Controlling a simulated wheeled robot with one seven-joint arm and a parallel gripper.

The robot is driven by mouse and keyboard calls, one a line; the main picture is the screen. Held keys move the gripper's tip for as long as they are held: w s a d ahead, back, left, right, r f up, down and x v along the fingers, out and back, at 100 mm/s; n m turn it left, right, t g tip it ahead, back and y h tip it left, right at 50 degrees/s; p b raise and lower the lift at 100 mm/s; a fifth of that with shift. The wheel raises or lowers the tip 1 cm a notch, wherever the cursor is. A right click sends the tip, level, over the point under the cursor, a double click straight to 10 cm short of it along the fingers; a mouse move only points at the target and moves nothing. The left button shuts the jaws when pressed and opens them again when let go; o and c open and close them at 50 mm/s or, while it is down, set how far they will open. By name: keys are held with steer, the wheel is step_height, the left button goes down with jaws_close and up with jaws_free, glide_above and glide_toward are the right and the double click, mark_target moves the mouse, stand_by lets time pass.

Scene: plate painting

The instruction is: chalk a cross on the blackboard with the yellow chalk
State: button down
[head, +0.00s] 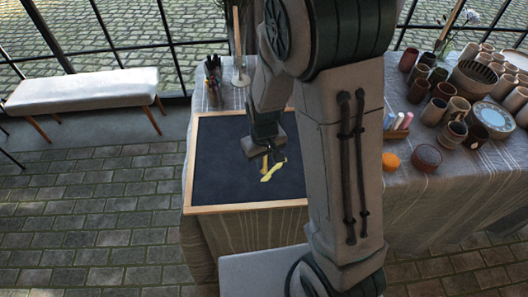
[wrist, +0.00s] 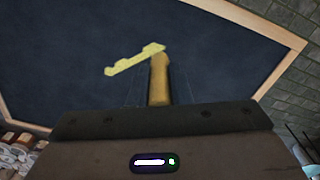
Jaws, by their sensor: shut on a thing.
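The blackboard (head: 230,185), dark with a pale wooden frame, lies flat on the cloth-covered table; it also fills much of the wrist view (wrist: 60,50). My gripper (head: 266,158) is over the board, shut on the yellow chalk (wrist: 160,80). The chalk points down at the board, and I cannot tell for sure whether its tip touches. A yellow chalk mark (wrist: 135,60) is on the board beside the tip; it also shows in the head view (head: 272,172). It is one slanting stroke with short bits branching off it. My arm hides the board's right part in the head view.
Several other chalks (head: 398,122) stand in a holder right of my arm. An orange round thing (head: 391,161) and a reddish-brown bowl (head: 427,157) are near it. Many cups (head: 445,100) crowd the table's right. A pen pot (head: 214,78) stands behind the board.

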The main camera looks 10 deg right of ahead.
steer(key=shift+r+p, duration=0.75)
steer(key=shift+r, duration=0.45)
